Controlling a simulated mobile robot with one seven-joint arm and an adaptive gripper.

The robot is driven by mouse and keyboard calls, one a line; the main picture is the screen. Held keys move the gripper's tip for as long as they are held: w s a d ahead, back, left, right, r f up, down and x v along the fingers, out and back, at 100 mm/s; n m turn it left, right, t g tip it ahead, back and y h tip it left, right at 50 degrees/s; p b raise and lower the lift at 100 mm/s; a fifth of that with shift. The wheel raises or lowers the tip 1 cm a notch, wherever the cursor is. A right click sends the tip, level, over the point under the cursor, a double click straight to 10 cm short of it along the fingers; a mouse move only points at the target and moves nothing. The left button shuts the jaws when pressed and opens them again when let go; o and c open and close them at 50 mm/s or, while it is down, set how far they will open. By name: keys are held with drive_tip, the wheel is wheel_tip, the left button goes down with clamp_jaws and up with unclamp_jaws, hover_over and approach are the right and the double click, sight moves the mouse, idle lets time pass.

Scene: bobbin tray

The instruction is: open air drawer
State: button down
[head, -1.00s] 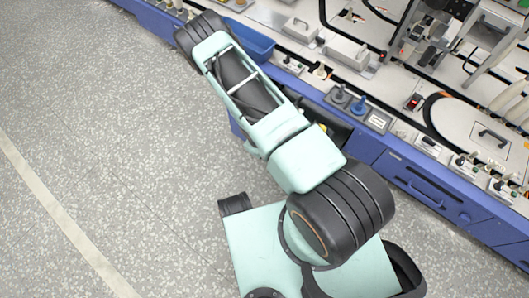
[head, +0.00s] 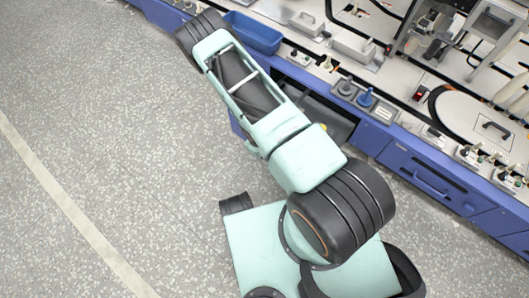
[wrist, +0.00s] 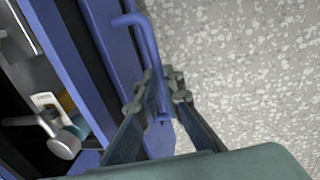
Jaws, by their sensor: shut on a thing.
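My gripper (wrist: 158,98) is shut on the blue bar handle (wrist: 140,32) of a blue drawer, with a finger on each side of the bar. The drawer's blue front (wrist: 108,45) runs beside the handle in the wrist view. The drawer stands out from the bench, and its dark inside (head: 318,112) shows in the head view beyond my arm. A yellow item shows at its near side. My arm hides most of the drawer front and my gripper in the head view.
A closed blue drawer (head: 428,178) with a handle is to the right. The bench top carries a blue bin (head: 252,33), a blue knob (head: 366,97) and several devices. A metal knob-like part (wrist: 62,142) shows at left in the wrist view. The speckled floor (head: 110,130) is clear.

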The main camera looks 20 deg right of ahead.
drive_tip(key=shift+s, duration=0.1)
drive_tip(key=c, duration=2)
unclamp_jaws()
drive_tip(key=shift+c, duration=0.2)
wheel_tip(320, 180, up, 12)
drive_tip(key=s+a, duration=0.1)
drive_tip(key=shift+s+a+f, duration=0.15)
drive_tip(key=shift+a, duration=0.25)
